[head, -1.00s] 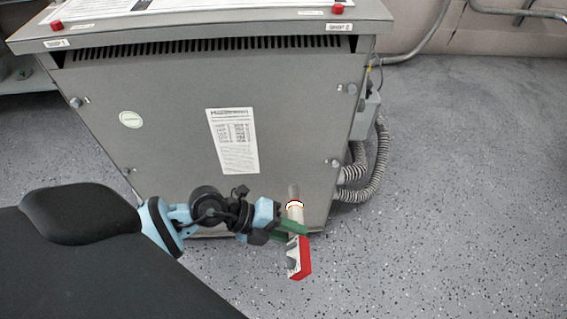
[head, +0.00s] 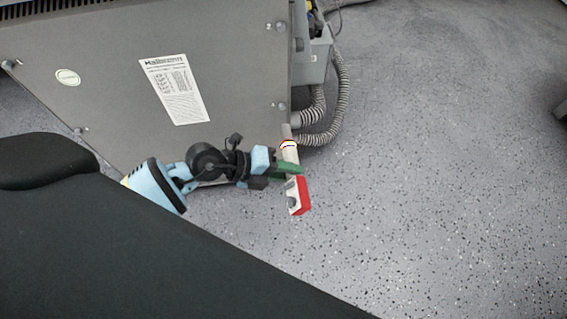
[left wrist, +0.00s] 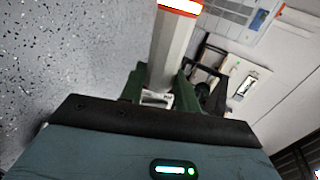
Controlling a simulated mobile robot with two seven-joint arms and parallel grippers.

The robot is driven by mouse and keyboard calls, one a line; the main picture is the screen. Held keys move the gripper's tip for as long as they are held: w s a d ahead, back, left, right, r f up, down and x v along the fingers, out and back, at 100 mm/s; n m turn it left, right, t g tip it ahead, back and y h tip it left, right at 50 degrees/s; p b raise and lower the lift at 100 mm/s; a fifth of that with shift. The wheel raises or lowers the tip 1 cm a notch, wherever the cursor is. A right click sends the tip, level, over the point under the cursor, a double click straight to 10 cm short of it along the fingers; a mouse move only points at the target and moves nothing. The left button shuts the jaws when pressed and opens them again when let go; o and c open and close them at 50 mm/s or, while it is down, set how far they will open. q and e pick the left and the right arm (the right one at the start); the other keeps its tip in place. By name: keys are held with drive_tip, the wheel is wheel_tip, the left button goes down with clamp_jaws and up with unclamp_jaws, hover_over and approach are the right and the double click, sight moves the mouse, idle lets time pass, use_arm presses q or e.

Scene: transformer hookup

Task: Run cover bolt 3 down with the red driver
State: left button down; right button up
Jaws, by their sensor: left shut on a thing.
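The red driver (head: 300,192) has a pale body, a red end block and a grey nose. My left gripper (head: 288,169) is shut on it, and it points up in the head view. Its pale shaft also shows between the green fingers in the left wrist view (left wrist: 171,55). The grey cover (head: 110,90) has bolts near its corners. The driver's nose appears just below the lower right bolt (head: 282,105); I cannot tell whether it touches the cover. My right gripper is not in view.
Ribbed grey conduits (head: 338,105) run down from a grey box (head: 314,62) at the transformer's right side, close to the driver's nose. A label sheet (head: 175,90) is on the cover.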

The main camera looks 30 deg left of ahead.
sight(285, 153)
use_arm(q)
drive_tip(key=shift+w+d, duration=0.1)
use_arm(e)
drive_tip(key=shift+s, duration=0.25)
use_arm(q)
drive_tip(key=shift+r, duration=0.1)
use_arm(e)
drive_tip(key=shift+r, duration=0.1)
use_arm(q)
drive_tip(key=shift+r+p, duration=0.1)
drive_tip(key=shift+p, duration=0.3)
drive_tip(key=shift+w+a+f, duration=0.2)
drive_tip(key=shift+w+a, duration=0.15)
drive_tip(key=shift+w, duration=0.15)
drive_tip(key=shift+w+a+b, duration=0.25)
drive_tip(key=shift+w+a, duration=0.2)
drive_tip(key=shift+w, duration=0.2)
drive_tip(key=shift+w+a+b, duration=0.25)
drive_tip(key=shift+w+a, duration=0.15)
drive_tip(key=shift+w, duration=0.25)
drive_tip(key=shift+w+a, duration=0.25)
drive_tip(key=shift+w, duration=0.1)
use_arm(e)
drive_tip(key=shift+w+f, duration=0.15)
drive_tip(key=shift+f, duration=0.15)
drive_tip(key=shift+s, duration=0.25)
use_arm(q)
drive_tip(key=shift+r, duration=0.1)
